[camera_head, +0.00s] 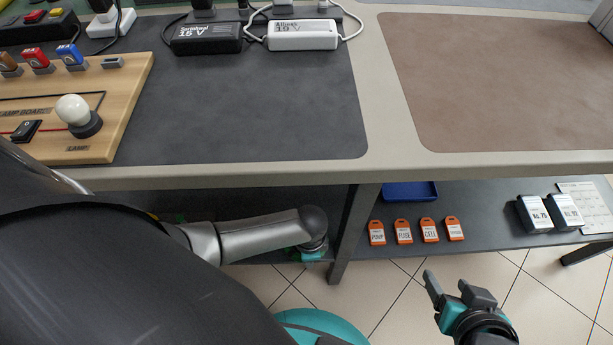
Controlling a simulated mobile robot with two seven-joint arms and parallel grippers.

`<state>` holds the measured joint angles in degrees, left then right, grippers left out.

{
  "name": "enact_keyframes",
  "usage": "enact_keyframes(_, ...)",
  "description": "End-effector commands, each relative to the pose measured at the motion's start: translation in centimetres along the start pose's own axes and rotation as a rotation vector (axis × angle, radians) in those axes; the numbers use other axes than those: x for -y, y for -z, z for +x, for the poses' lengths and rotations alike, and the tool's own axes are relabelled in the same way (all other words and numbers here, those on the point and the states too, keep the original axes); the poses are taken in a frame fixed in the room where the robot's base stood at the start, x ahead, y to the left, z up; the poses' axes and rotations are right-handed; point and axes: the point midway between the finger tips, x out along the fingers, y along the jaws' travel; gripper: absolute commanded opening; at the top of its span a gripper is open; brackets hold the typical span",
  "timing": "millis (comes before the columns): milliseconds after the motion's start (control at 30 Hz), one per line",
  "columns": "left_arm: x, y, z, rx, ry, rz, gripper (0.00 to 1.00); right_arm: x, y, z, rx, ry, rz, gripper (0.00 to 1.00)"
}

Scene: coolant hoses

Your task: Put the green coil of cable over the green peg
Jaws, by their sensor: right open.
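Neither the green coil of cable nor the green peg can be made out in the head view. My right gripper (447,282) is at the lower right, open and empty, over the tiled floor in front of the bench. My left arm covers the lower left and reaches under the bench's front edge. Its gripper does not show. A small bit of green shows behind that arm at the lower shelf, too hidden to identify.
The bench holds a dark mat (250,110), a brown mat (510,80), a wooden lamp board (125,105) and two power adapters (205,38) (302,35). The lower shelf (480,200) carries orange tags (403,232), a blue tray (410,191) and dark boxes (533,214). Both mats have clear room.

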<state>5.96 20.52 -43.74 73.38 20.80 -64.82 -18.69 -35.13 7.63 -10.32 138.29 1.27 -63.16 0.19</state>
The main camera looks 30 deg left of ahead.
Motion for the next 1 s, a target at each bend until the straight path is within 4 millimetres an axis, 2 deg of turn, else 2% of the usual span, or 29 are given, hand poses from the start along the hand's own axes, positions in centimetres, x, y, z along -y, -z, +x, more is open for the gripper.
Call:
enact_keyframes(200, 0.1, 0.3, 0.7, -0.002, 0.002, 0.001, 0.0, 1.6, 1.2, 1.3, -0.149, 0.044, 0.001, 0.63)
enact_keyframes(400, 0.1, 0.4, 1.2, -0.001, 0.002, 0.002, 0.0, 2.8, 2.1, 1.7, -0.261, 0.075, 0.008, 0.63)
enact_keyframes(933, 0.1, 0.5, 1.6, -0.001, 0.002, 0.002, 0.0, 3.4, 2.6, 1.8, -0.323, 0.092, 0.014, 0.63)
enact_keyframes(967, 0.1, 0.4, 1.6, -0.001, 0.001, 0.002, 0.29, 3.4, 2.7, 1.8, -0.326, 0.093, 0.015, 0.63)
enact_keyframes(1000, 0.1, 0.4, 1.6, -0.001, 0.001, 0.003, 0.34, 3.4, 2.7, 1.7, -0.325, 0.092, 0.014, 0.63)
